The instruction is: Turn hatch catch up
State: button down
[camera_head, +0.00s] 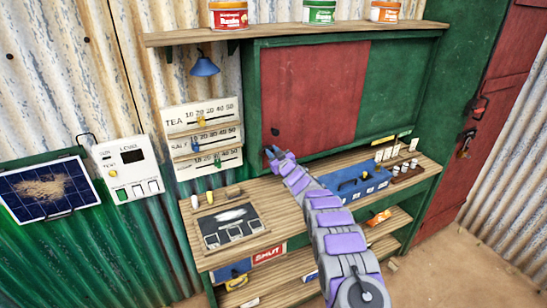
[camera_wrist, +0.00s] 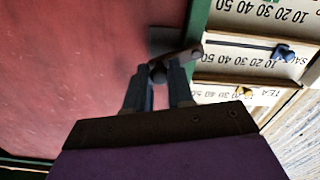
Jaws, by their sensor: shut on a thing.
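The hatch is a red panel (camera_head: 315,95) in a green frame; its red face also fills the left of the wrist view (camera_wrist: 70,70). My gripper (camera_head: 273,151) is at the panel's lower left corner. In the wrist view my gripper (camera_wrist: 160,80) is shut on the hatch catch (camera_wrist: 182,58), a short dark bar with a rounded end between the fingertips. The bar slants slightly, its right end higher in that picture. The fingers hide part of it. In the head view the catch cannot be told apart from the fingertips.
A dark spot (camera_head: 275,131) shows on the panel just above my gripper. Scale boards (camera_head: 200,135) with sliders stand close to the left. A wooden counter (camera_head: 262,195) below holds a blue tray (camera_head: 355,186) and a dark board (camera_head: 230,222).

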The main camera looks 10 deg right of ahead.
jog(key=n+b, duration=0.2)
jog(key=n, duration=0.1)
jog(key=a+r+n+b, duration=0.1)
jog(key=shift+s+n, duration=0.2)
jog(key=shift+n, duration=0.1)
jog(key=n+b, duration=0.2)
jog(key=a+n+b, duration=0.1)
jog(key=shift+s+a+r+n, duration=0.1)
jog(key=shift+s+r+n, duration=0.05)
jog(key=shift+r+n, duration=0.15)
jog(key=n+b, duration=0.1)
jog(key=a+n+b, duration=0.1)
jog(key=b, duration=0.1)
jog(key=n+b, duration=0.1)
jog(key=n, duration=0.1)
jog(key=shift+s+a+r, duration=0.15)
jog(key=shift+s+a, duration=0.1)
jog(key=shift+b, duration=0.35)
jog(key=c, duration=1)
grip_release()
jog(key=shift+r, duration=0.15)
jog(key=shift+s, duration=0.15)
jog(key=v, duration=1.7)
